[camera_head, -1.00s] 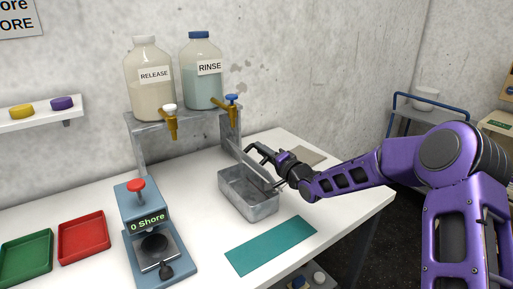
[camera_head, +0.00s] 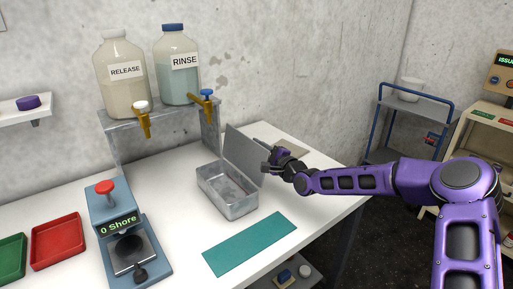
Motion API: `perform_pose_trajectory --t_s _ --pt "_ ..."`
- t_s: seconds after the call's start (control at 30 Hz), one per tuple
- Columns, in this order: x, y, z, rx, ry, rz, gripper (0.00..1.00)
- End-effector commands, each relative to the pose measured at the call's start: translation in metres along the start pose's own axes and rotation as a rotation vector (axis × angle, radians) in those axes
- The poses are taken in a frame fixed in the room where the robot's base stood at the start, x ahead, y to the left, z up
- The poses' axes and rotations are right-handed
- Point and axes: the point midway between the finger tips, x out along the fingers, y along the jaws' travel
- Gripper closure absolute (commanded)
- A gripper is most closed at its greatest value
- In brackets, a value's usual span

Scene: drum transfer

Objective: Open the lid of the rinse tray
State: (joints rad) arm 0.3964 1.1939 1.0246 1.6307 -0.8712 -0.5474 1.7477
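The rinse tray (camera_head: 226,198) is a metal box on the white table, below the rinse bottle (camera_head: 182,66) with its brass tap. Its inside shows and looks empty. Its lid (camera_head: 244,154) stands up, tilted back, along the tray's far right side. My gripper (camera_head: 268,167) is just right of the lid, at or very near its right end. Its fingers are small and dark here, so I cannot tell whether they are open or shut, or whether they touch the lid.
A teal mat (camera_head: 250,243) lies in front of the tray. A hardness tester (camera_head: 125,236) stands to the left, beside a red tray (camera_head: 58,240). A release bottle (camera_head: 120,74) shares the shelf. A blue trolley (camera_head: 413,115) stands beyond the table's right edge.

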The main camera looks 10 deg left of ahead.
Motion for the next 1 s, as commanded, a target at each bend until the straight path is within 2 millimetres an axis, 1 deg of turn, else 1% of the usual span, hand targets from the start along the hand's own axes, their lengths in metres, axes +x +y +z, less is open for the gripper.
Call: perform_pose_trajectory --t_s 0.23,0.67,0.7,0.77,0.8,0.83,1.0 --pt "0.0005 -0.0011 -0.0026 0.05 -0.001 -0.005 1.0" --pt "0.0006 -0.0012 -0.0026 0.056 -0.001 -0.005 1.0" --pt "0.0007 -0.0012 -0.0025 0.056 -0.001 -0.005 0.71" --pt "0.0006 -0.001 -0.0025 0.056 -0.001 -0.005 0.6" --pt "0.0005 -0.0006 -0.0027 0.056 -0.001 -0.004 0.53" --pt "0.0005 -0.0003 -0.0027 0.056 -0.001 -0.004 0.5" --pt "0.0003 0.0009 -0.0031 0.056 -0.001 -0.002 0.5"
